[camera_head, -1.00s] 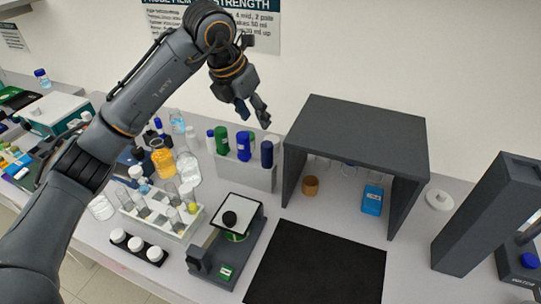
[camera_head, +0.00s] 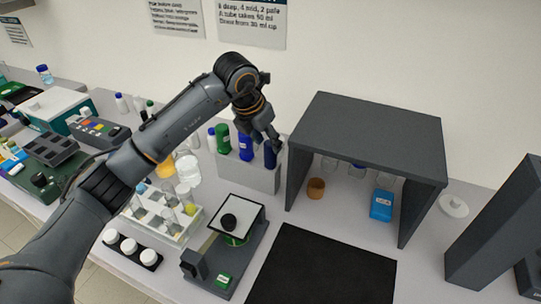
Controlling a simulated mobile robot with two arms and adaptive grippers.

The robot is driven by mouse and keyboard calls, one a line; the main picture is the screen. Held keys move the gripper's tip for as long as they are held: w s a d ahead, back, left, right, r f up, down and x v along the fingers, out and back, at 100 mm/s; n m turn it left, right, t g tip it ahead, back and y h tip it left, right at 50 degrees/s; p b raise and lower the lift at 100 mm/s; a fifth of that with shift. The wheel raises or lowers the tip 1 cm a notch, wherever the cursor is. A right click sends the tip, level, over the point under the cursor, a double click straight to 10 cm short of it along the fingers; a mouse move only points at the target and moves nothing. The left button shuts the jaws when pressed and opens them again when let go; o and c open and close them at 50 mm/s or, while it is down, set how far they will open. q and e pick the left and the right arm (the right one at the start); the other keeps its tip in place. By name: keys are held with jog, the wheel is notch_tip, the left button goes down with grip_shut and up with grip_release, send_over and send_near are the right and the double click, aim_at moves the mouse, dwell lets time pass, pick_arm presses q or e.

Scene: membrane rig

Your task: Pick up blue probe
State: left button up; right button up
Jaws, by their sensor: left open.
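A grey-white holder (camera_head: 250,176) on the bench carries several upright cylinders. Among them are a green one (camera_head: 223,138), a bright blue one (camera_head: 246,144) and a dark navy one (camera_head: 270,157) at its right end. I cannot tell for certain which of the two blue ones is the blue probe. My left gripper (camera_head: 267,140) is open, pointing down, at the top of the navy cylinder. Its fingers partly hide that top, and I cannot tell whether they touch it. My right gripper is not in view.
A dark grey hood (camera_head: 368,118) stands just right of the holder, close to the gripper. A scale-like device (camera_head: 238,216), a tube rack (camera_head: 165,228) and a black mat (camera_head: 322,270) lie in front. The wall is behind.

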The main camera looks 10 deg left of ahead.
aim_at(270, 152)
pick_arm(q)
jog(key=shift+w+f, duration=0.15)
jog(key=shift+f, duration=0.15)
jog(key=p+x, duration=0.2)
jog(key=x, duration=0.2)
jog(key=shift+a+f+p, duration=0.1)
jog(key=shift+f+p, duration=0.25)
jog(key=shift+f, duration=0.1)
jog(key=shift+w+f, duration=0.1)
jog(key=shift+f, duration=0.1)
jog(key=c, duration=0.8)
